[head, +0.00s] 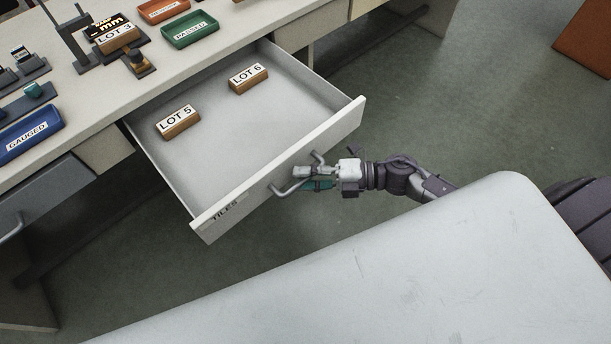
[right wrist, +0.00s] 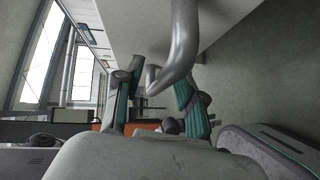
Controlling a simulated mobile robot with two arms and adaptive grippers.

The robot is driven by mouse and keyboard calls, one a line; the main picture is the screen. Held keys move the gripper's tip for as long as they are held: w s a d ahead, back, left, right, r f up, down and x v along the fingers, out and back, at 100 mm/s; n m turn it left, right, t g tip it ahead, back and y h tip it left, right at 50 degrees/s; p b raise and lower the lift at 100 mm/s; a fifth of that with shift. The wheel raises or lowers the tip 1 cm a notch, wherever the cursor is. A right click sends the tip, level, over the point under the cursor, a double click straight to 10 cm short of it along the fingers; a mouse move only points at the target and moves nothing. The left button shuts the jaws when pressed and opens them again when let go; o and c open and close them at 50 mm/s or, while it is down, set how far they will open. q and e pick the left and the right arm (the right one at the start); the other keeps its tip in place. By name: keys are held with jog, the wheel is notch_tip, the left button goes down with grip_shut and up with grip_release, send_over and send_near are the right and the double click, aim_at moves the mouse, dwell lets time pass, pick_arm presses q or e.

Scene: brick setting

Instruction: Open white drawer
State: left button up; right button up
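The white drawer (head: 225,150), labelled TILES, stands pulled well out of the bench. Its inside shows, with the LOT 5 block (head: 178,122) and the LOT 6 block (head: 248,78) lying in it. A grey bar handle (head: 284,191) is on its front. My right gripper (head: 312,176) is at the handle, reaching in from the right. In the right wrist view the handle (right wrist: 183,45) comes down between the spread teal fingers of the right gripper (right wrist: 160,92), with gaps beside it. My left gripper is not in view.
The bench top (head: 215,20) holds a blue GAUGED tray (head: 28,135), a green PASSED tray (head: 190,29) and several small tools. A grey drawer (head: 45,200) is at the left. A pale tabletop (head: 400,270) fills the front. Green floor lies open at the right.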

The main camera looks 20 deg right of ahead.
jog(key=v, duration=1.2)
